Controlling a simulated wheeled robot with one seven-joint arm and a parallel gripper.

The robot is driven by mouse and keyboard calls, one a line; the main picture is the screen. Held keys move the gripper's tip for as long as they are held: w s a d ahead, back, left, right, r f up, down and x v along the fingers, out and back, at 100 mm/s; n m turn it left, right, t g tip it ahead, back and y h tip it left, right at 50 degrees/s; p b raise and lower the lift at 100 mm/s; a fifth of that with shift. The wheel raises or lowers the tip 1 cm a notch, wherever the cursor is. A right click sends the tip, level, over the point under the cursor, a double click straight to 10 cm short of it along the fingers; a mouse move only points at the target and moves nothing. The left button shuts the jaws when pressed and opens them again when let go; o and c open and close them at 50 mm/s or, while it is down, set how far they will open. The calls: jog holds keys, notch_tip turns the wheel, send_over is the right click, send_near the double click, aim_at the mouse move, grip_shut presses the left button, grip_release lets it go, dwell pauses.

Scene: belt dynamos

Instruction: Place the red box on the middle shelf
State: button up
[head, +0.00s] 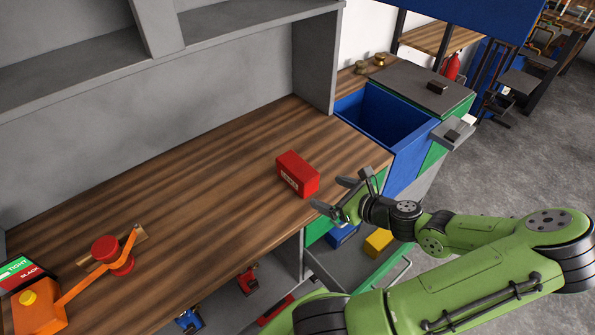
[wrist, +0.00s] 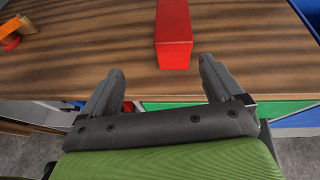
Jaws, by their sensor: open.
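The red box (head: 297,174) lies on the wooden worktop (head: 190,180), near its right front edge. My gripper (head: 334,194) is at the front edge of the worktop, just right of and nearer than the box. In the wrist view the red box (wrist: 173,35) stands ahead, a little right of centre, beyond the fingertips. My gripper (wrist: 160,75) is open and empty, with its two fingers spread wide and apart from the box. A grey shelf (head: 170,52) runs above the back of the worktop. Which shelf counts as the middle one I cannot tell.
An orange device with a red knob (head: 105,249) stands at the worktop's left. A blue bin (head: 385,122) is right of the worktop, beyond a grey upright panel (head: 315,62). Below the front edge lie a yellow block (head: 378,243) and red and blue items. The worktop's middle is clear.

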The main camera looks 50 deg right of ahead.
jog(key=s+d+m+h, duration=0.1)
jog(key=d+m, duration=0.1)
jog(key=b, duration=0.2)
send_near(301, 171)
jog(key=shift+t, duration=0.4)
jog(key=w+f, duration=0.1)
jog(key=w+d+f, duration=0.1)
jog(key=w, duration=0.1)
jog(key=w+f, duration=0.1)
jog(key=shift+w+d+f, duration=0.15)
jog(key=shift+w+f, duration=0.1)
jog(key=shift+w, duration=0.05)
jog(key=b+x, duration=0.1)
jog(key=x, duration=0.5)
jog(key=shift+b, duration=0.3)
jog(key=shift+s+r, duration=0.1)
jog(key=shift+s, duration=0.05)
jog(key=shift+c, duration=0.9)
jog(key=c, duration=1.5)
